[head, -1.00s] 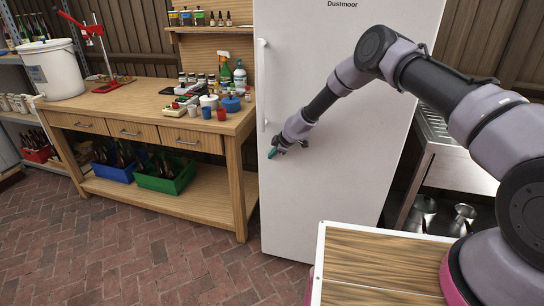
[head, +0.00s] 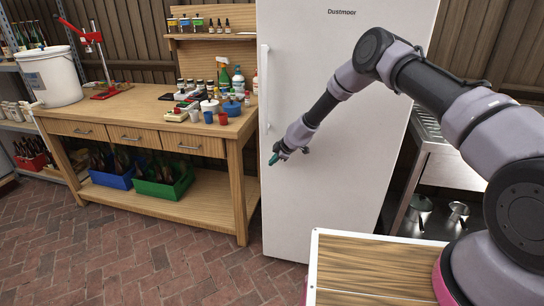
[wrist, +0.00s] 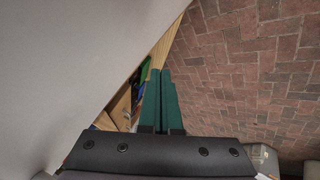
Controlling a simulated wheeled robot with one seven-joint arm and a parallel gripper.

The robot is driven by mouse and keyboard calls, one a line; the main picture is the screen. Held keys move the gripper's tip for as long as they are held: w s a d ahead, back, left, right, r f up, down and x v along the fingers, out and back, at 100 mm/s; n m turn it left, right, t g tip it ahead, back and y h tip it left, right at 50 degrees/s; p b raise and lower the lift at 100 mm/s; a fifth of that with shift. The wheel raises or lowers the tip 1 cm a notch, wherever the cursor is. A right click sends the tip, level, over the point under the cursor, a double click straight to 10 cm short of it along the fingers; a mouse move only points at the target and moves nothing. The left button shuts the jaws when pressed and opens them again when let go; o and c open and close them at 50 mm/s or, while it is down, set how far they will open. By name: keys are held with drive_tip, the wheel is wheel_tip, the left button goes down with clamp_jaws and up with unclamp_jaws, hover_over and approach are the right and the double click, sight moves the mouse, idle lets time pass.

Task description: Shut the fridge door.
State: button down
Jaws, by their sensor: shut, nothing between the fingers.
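The white fridge door (head: 335,75) stands upright in the middle of the head view, with its long handle (head: 265,90) along the left edge. The door looks flush or nearly so; I cannot tell whether a gap remains. My gripper (head: 273,160) is at the door's left part, below the handle, its teal fingers pointing left and down. In the wrist view the gripper fingers (wrist: 160,95) are together and empty. A pale surface of the fridge (wrist: 70,60) fills the upper left there. I cannot tell whether the fingers touch the door.
A wooden workbench (head: 120,100) with bottles and cups stands left of the fridge. Blue (head: 112,177) and green (head: 163,187) crates sit on its lower shelf. A metal sink unit (head: 450,165) is to the right. Brick floor (head: 130,255) in front is clear.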

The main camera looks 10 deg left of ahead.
drive_tip(key=s+d+r+n+t+y, duration=0.1)
drive_tip(key=s+d+r+n, duration=0.4)
drive_tip(key=r, duration=1)
drive_tip(key=s+d+r+n, duration=0.1)
drive_tip(key=d+r+n, duration=0.5)
drive_tip(key=r+n, duration=0.65)
drive_tip(key=s+d+r+n+t+y, duration=0.1)
drive_tip(key=s+d+r+n, duration=0.35)
drive_tip(key=r, duration=1.35)
drive_tip(key=s+d+r+n+h, duration=0.2)
drive_tip(key=s+d+r+n, duration=0.7)
drive_tip(key=s+d+n, duration=0.5)
drive_tip(key=s+d+n+h, duration=0.4)
drive_tip(key=s+d+n, duration=0.7)
drive_tip(key=s, duration=0.3)
drive_tip(key=shift+d+f+n+t, duration=0.4)
drive_tip(key=shift+d+f, duration=0.05)
drive_tip(key=shift+d, duration=0.35)
